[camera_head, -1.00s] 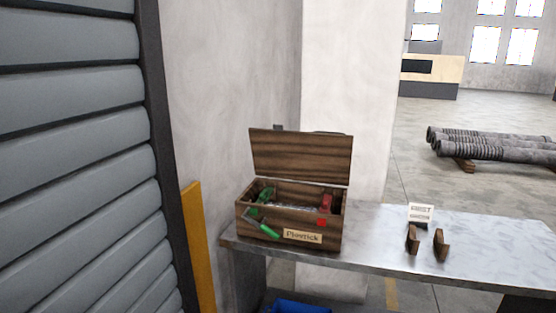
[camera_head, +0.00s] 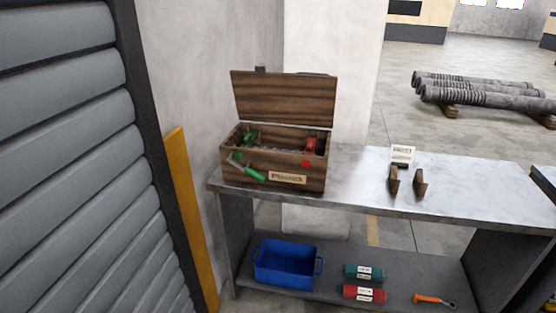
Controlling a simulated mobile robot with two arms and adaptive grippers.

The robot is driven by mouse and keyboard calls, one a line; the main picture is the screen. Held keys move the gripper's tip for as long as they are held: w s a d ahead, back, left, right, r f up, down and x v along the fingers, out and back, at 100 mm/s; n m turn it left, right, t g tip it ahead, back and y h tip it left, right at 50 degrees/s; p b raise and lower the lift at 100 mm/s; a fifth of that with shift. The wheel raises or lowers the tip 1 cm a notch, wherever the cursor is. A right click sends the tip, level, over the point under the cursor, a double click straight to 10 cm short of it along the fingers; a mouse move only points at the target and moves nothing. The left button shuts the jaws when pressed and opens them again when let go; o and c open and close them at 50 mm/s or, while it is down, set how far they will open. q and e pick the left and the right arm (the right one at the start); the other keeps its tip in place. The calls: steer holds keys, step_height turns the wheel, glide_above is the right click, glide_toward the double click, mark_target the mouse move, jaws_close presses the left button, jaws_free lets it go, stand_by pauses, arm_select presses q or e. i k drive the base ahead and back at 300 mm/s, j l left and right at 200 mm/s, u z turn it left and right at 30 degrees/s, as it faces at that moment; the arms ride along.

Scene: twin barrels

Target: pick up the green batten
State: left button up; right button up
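A green cylinder (camera_head: 364,272) with a white label, which looks like the green batten, lies on its side on the lower shelf of the metal bench. A red cylinder (camera_head: 364,293) of like shape and label lies just in front of it, with a small gap. Neither of my grippers is in view.
A blue open bin (camera_head: 287,264) stands left of the cylinders, and an orange-handled tool (camera_head: 434,299) lies to their right. The bench top (camera_head: 350,176) above carries an open wooden toolbox (camera_head: 273,165) and two wooden brackets (camera_head: 406,180). A grey shutter (camera_head: 70,150) stands at left.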

mark_target(250, 138)
steer(key=i+l+u, duration=0.2)
steer(key=i+l, duration=0.3)
steer(key=i+l+u, duration=0.2)
steer(key=i+l, duration=0.3)
steer(key=l, duration=0.2)
